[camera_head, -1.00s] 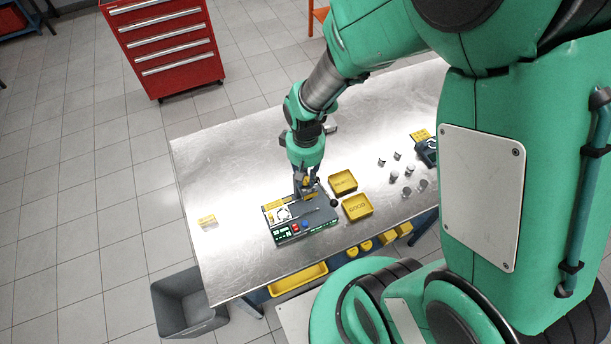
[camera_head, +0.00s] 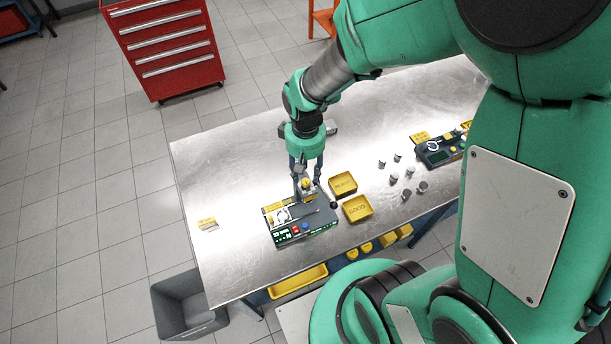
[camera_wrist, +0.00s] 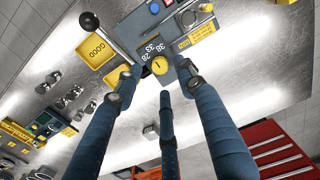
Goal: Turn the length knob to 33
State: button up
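The length knob is a yellow round knob (camera_wrist: 160,66) on a dark grey machine (camera_head: 318,224). In the wrist view it carries a short dark mark, and white numbers 38, 33 and 28 stand on the dark panel beside it. I cannot tell exactly which number the mark points at. My gripper (camera_head: 306,182) is over the knob; in the wrist view its fingers (camera_wrist: 157,72) are spread, with dark tips around the knob and visible gaps between them and it. The knob shows as a small yellow spot between the fingers in the head view.
Two yellow trays (camera_head: 357,208) stand right of the machine, near a black ball-ended lever (camera_head: 333,205). Several small metal cylinders (camera_head: 408,194) and a second dark device (camera_head: 437,152) lie further right.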

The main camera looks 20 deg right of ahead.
aim_at(306, 181)
notch_tip(306, 181, up, 8)
dwell(0.4)
dwell(0.3)
jog(key=s+r+m+t+b, duration=0.1)
jog(key=s+r+t+b, duration=0.4)
jog(key=s+r+b, duration=0.5)
jog(key=shift+s+a+m+t+b, duration=0.35)
jog(key=shift+s+b, duration=0.2)
jog(key=shift+s, duration=0.6)
jog(key=shift+d, duration=0.1)
dwell(1.2)
